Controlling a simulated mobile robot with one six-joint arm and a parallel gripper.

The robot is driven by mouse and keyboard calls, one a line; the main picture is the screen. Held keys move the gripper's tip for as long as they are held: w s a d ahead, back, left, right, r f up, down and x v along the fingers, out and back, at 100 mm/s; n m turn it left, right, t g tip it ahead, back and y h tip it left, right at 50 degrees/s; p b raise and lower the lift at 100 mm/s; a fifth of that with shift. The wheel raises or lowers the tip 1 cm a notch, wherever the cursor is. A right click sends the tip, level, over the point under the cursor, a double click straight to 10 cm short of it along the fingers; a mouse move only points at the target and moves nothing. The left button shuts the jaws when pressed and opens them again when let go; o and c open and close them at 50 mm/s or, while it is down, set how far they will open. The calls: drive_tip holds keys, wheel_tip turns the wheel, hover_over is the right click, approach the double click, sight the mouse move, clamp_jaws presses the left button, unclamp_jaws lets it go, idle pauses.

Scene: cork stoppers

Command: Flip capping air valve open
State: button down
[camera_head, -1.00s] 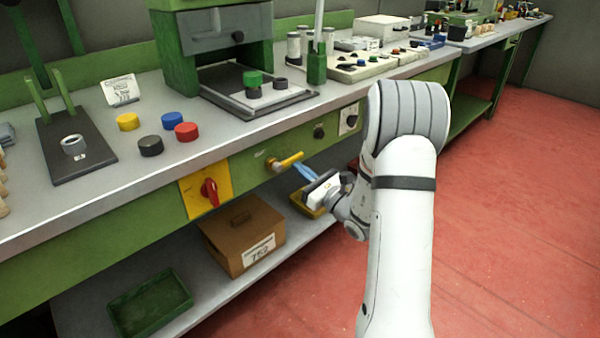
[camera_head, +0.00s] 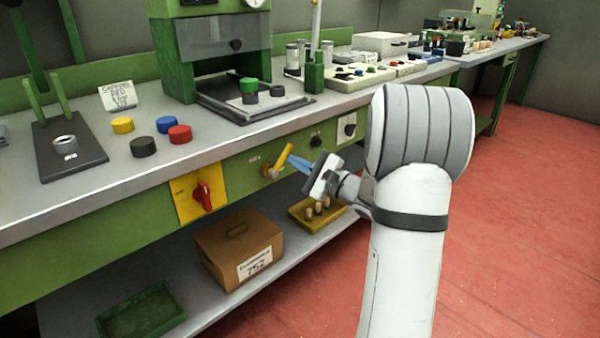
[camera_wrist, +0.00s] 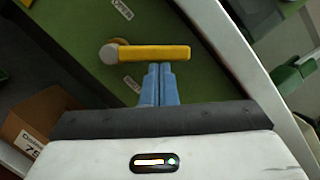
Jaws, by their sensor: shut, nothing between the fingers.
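The air valve's yellow lever (camera_head: 282,158) is on the green front panel under the bench top, tilted up to the right from its brass pivot (camera_head: 268,171). In the wrist view the yellow lever (camera_wrist: 155,53) runs across the picture, with its round pivot end (camera_wrist: 108,54) at the left. My gripper (camera_head: 292,160) has its blue fingers shut together with nothing between them. In the wrist view the fingertips (camera_wrist: 159,66) are right at the lever's lower edge, near its middle; they look to be touching it. Small labels (camera_wrist: 122,9) sit above and below the pivot.
A yellow plate with a red rotary switch (camera_head: 203,195) is left of the valve. Black knobs (camera_head: 316,140) are to its right. The bench top (camera_head: 215,140) overhangs the panel. A cardboard box (camera_head: 240,248) and a yellow tray of corks (camera_head: 300,220) stand on the lower shelf.

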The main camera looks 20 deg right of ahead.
drive_tip(key=shift+s+a+r+n+b, duration=0.15)
drive_tip(key=shift+a+r+b, duration=0.15)
drive_tip(key=shift+r, duration=0.3)
drive_tip(key=shift+s+a+r+n+b, duration=0.15)
drive_tip(key=shift+a+r, duration=0.25)
drive_tip(key=shift+r, duration=0.15)
drive_tip(key=shift+d, duration=0.1)
drive_tip(key=shift+w+d+f, duration=0.15)
drive_tip(key=shift+d, duration=0.05)
drive_tip(key=s+d+f+p, duration=0.1)
drive_tip(key=s+d+p, duration=0.1)
drive_tip(key=s+d, duration=0.5)
drive_tip(key=shift+d+f, duration=0.2)
drive_tip(key=shift+d, duration=0.7)
